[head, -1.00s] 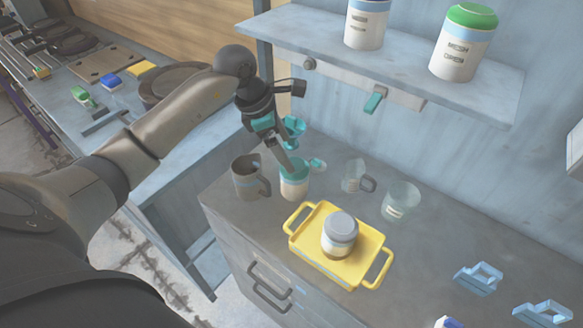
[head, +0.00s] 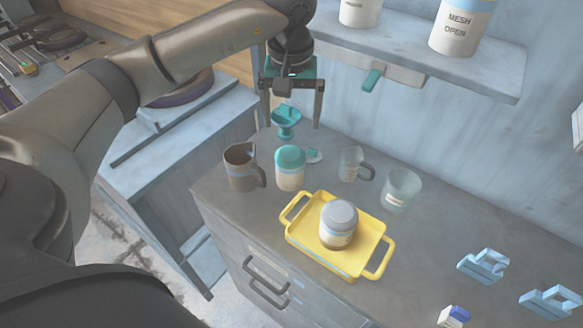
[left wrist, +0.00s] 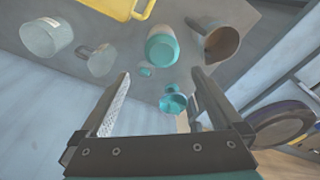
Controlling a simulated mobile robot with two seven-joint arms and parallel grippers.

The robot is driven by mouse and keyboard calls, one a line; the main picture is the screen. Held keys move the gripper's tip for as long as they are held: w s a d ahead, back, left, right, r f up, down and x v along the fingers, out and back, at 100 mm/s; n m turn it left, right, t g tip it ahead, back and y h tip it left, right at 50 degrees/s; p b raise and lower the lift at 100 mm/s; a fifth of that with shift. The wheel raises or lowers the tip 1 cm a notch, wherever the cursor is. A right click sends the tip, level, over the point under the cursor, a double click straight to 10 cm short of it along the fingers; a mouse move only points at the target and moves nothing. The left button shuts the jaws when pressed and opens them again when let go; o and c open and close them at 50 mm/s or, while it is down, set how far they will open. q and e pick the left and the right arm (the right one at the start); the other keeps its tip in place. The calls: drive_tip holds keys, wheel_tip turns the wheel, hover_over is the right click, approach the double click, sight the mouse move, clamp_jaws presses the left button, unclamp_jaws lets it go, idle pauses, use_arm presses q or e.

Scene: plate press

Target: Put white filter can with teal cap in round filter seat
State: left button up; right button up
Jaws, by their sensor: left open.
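The white filter can with teal cap (head: 290,170) stands upright on the grey counter, between a brown mug and a clear cup. It also shows in the left wrist view (left wrist: 162,48). My left gripper (head: 292,115) is open and empty, above and behind the can, its fingers apart from it. Its two fingers frame the lower part of the left wrist view (left wrist: 160,76). A teal cup-shaped piece on a stem (head: 286,120) stands behind the can. I cannot tell for sure which thing is the round filter seat. My right gripper is not in view.
A brown mug (head: 240,168) stands close left of the can; a clear cup (head: 352,163) and a glass (head: 401,190) stand right. A yellow tray (head: 372,250) holds a grey-lidded jar (head: 338,222) in front. A shelf (head: 400,42) overhangs behind.

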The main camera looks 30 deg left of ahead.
sight(289, 154)
use_arm(q)
drive_tip(key=f, duration=0.4)
drive_tip(key=w+f, duration=0.1)
drive_tip(key=f, duration=0.4)
drive_tip(key=a+f+b, duration=0.1)
drive_tip(key=f, duration=0.4)
drive_tip(key=shift+w+a+f, duration=0.1)
drive_tip(key=shift+w+f, duration=0.1)
drive_tip(key=shift+r, duration=0.1)
clamp_jaws()
drive_tip(key=shift+r, duration=0.15)
